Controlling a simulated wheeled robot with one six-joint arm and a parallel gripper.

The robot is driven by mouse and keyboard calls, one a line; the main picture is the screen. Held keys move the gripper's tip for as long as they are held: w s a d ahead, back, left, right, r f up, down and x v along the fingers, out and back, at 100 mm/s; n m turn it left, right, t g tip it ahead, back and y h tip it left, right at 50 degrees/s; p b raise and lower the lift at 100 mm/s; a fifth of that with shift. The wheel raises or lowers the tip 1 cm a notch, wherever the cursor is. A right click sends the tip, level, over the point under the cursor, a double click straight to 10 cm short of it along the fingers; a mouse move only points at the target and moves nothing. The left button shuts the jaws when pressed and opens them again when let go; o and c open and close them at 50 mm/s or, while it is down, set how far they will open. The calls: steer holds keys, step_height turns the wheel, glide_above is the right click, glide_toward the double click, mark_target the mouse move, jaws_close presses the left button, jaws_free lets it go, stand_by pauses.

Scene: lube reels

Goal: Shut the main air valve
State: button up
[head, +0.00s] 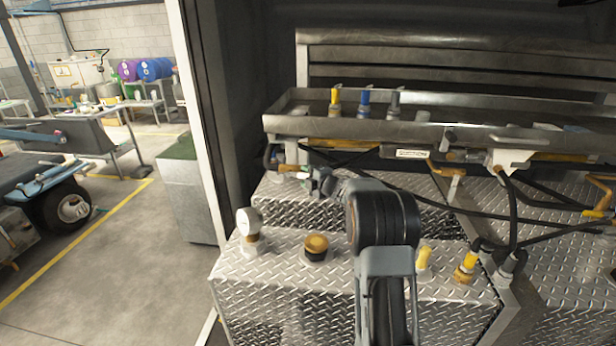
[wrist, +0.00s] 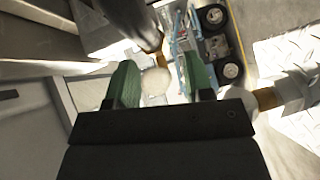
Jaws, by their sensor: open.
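My gripper (head: 308,178) is at the left end of the metal tray, below its rim. In the wrist view its two green finger pads (wrist: 161,84) are apart. A pale rounded piece (wrist: 155,86) shows between the pads; I cannot tell whether they touch it. It may be part of the main air valve, but no label confirms this. My arm hides part of this area.
The tray (head: 300,124) and a SUCTION label (head: 412,154) are behind. Black hoses (head: 470,211) cross at right. Open floor lies left.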

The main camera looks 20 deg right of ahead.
jaws_close()
stand_by(0.4)
